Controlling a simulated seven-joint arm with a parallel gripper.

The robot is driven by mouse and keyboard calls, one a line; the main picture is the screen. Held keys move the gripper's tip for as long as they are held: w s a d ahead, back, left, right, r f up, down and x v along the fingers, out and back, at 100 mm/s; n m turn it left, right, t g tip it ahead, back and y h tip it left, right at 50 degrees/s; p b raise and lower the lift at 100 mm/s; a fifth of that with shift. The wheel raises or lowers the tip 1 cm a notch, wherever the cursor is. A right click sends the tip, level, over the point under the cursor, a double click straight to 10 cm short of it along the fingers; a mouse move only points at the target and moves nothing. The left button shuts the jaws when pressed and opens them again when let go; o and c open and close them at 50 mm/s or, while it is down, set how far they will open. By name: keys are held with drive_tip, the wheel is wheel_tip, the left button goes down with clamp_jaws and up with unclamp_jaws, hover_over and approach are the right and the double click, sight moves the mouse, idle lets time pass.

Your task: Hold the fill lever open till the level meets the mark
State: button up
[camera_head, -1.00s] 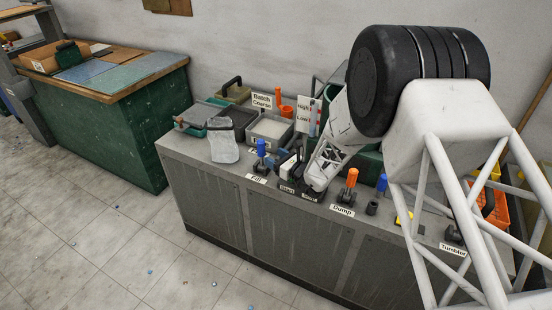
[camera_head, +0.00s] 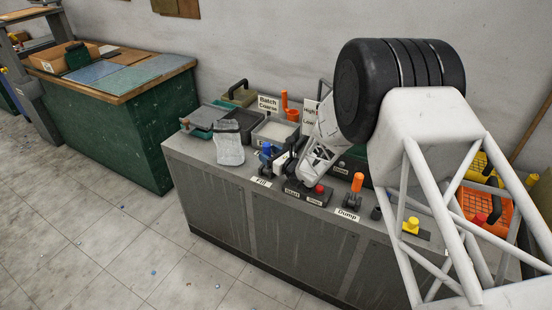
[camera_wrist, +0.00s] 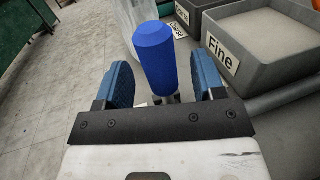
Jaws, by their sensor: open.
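The fill lever has a blue handle (camera_wrist: 155,58) standing up between the two blue-padded fingers of my gripper (camera_wrist: 163,74) in the wrist view. The fingers are open, with a gap visible on each side of the handle. In the head view, my gripper (camera_head: 275,157) is at the fill lever (camera_head: 266,149), above the "Fill" label (camera_head: 261,182), and partly covers it. The level sign marked "High" (camera_head: 310,108) is mostly hidden behind my arm, so I cannot read the level or its mark.
A "Fine" bin (camera_wrist: 265,35) lies right of the lever. A clear bag (camera_head: 230,148) is close to its left.

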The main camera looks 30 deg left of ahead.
drive_tip(key=shift+x, duration=1)
drive_tip(key=c, duration=1)
drive_tip(key=shift+s+f+n+y, duration=0.3)
drive_tip(key=shift+s+n, duration=0.6)
drive_tip(key=shift+n, duration=0.25)
drive_tip(key=shift+s+f+n+y, duration=0.25)
drive_tip(key=shift+s+n, duration=0.65)
drive_tip(key=shift+n, duration=0.3)
drive_tip(key=shift+s+f+n+y, duration=0.3)
drive_tip(key=shift+s+n, duration=0.6)
drive_tip(key=shift+n, duration=0.25)
drive_tip(key=shift+c, duration=0.2)
